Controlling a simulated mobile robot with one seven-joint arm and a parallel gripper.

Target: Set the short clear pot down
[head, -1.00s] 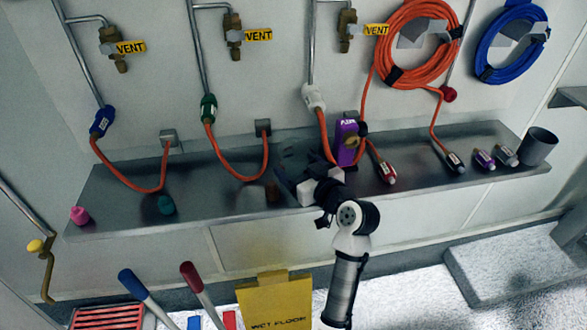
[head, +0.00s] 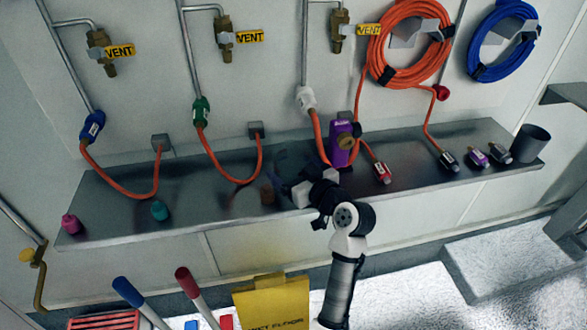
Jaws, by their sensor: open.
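My gripper (head: 284,176) is over the front middle of the grey metal shelf (head: 215,218), its dark fingers pointing left. It is open. A small, see-through brownish thing (head: 267,194), perhaps the short clear pot, is on the shelf just left of the fingers. It is too dim and small to tell its shape, or whether the fingers touch it.
A purple device (head: 342,145) stands behind my wrist. Several hose connectors, such as the red one (head: 382,173), and a dark grey cup (head: 530,144) are to the right. A pink pot (head: 70,224) and a teal pot (head: 159,211) stand left. Orange hoses loop behind.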

